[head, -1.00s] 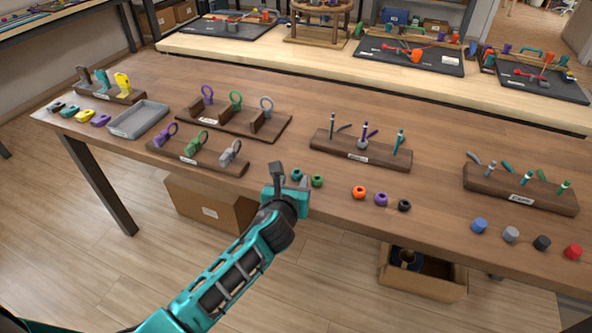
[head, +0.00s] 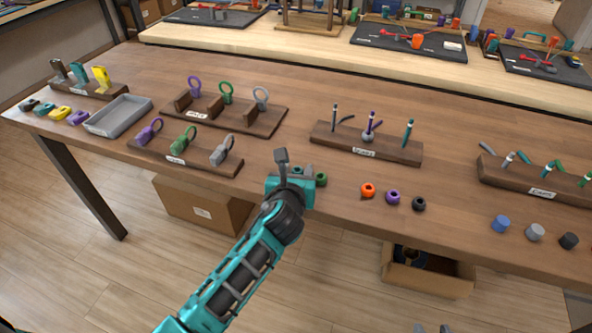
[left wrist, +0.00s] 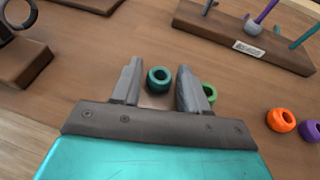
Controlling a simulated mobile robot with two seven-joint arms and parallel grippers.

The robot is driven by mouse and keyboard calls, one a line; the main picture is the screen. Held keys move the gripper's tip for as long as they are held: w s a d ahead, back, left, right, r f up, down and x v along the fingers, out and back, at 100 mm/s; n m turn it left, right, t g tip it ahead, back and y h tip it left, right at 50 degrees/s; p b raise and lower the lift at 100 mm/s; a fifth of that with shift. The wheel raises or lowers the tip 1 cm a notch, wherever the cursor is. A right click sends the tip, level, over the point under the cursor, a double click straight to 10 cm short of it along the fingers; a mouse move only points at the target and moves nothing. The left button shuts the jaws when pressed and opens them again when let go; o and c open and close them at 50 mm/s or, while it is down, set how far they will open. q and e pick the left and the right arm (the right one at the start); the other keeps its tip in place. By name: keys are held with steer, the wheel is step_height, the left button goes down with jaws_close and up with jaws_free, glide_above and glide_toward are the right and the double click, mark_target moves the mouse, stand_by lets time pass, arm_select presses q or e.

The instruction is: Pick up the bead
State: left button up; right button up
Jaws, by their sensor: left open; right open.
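Small ring-shaped beads lie in a row along the table's near edge. A teal bead (left wrist: 159,79) lies between the two open fingers of my left gripper (left wrist: 158,68) in the left wrist view, with no clear contact. In the head view my left gripper (head: 284,158) partly hides this teal bead (head: 297,170). A green bead (head: 320,179) lies just right of it; in the left wrist view it is partly behind the right finger. Orange (head: 368,190), purple (head: 392,197) and black (head: 419,204) beads lie further right. The tips of my right gripper (head: 432,328) show apart at the bottom edge.
A peg rack (head: 330,142) stands behind the beads, and another rack (head: 520,181) is to the right. Ring racks (head: 180,161) and a grey tray (head: 118,115) are to the left. Blue, grey and black plugs (head: 535,232) lie at the right front.

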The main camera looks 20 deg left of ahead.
arm_select(q)
steer(key=shift+c, duration=0.4)
steer(key=c, duration=0.7)
steer(key=shift+r, duration=0.15)
steer(key=shift+r+p, duration=3)
steer(key=shift+r, duration=6.9)
